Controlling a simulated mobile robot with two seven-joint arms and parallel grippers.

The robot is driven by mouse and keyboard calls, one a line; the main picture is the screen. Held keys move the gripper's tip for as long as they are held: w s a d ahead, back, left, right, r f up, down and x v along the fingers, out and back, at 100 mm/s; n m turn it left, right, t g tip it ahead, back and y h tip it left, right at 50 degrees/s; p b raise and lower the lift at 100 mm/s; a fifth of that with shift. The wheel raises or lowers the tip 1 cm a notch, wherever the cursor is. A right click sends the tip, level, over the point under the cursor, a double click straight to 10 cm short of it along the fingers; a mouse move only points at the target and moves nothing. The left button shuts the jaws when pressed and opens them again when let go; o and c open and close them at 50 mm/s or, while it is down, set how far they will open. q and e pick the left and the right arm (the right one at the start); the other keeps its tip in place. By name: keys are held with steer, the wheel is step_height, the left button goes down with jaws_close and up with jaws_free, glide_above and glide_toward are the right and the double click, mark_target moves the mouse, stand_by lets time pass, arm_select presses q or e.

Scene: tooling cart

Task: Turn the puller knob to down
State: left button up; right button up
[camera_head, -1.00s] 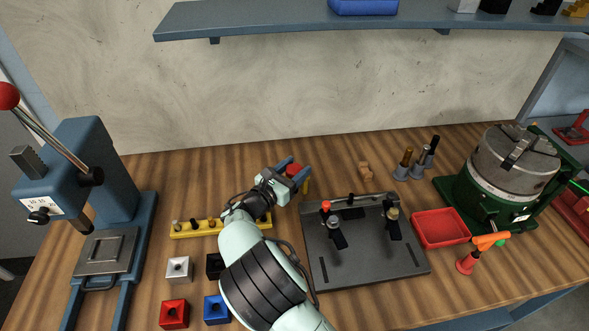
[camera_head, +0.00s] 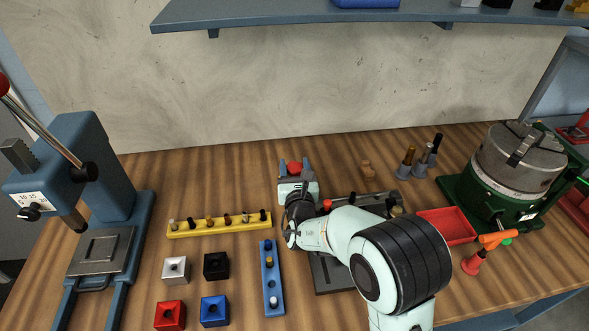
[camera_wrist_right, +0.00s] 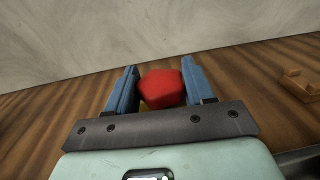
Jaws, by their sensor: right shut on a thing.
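The red puller knob (camera_head: 295,168) stands at the back middle of the bench. In the right wrist view the red knob (camera_wrist_right: 162,89) sits between two blue fingers, with a little yellow showing below it. My right gripper (camera_head: 294,165) is shut on it and points straight toward the back wall. It also shows in the right wrist view (camera_wrist_right: 160,82). The body under the knob is mostly hidden by the gripper, so I cannot read which position it is turned to. My left gripper is not in view.
My right arm covers much of a dark fixture plate (camera_head: 330,275). A red tray (camera_head: 462,238) and a green machine (camera_head: 512,195) stand to the right. A yellow strip (camera_head: 185,231) and a blue strip (camera_head: 268,285) lie left of the arm. A blue press (camera_head: 100,165) stands far left.

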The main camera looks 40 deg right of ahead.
mark_target(295, 166)
steer(key=shift+y, duration=0.3)
steer(key=o, duration=1)
steer(key=shift+r, duration=0.1)
step_height(295, 166, up, 20)
steer(key=p, duration=0.6)
steer(key=shift+p, duration=0.4)
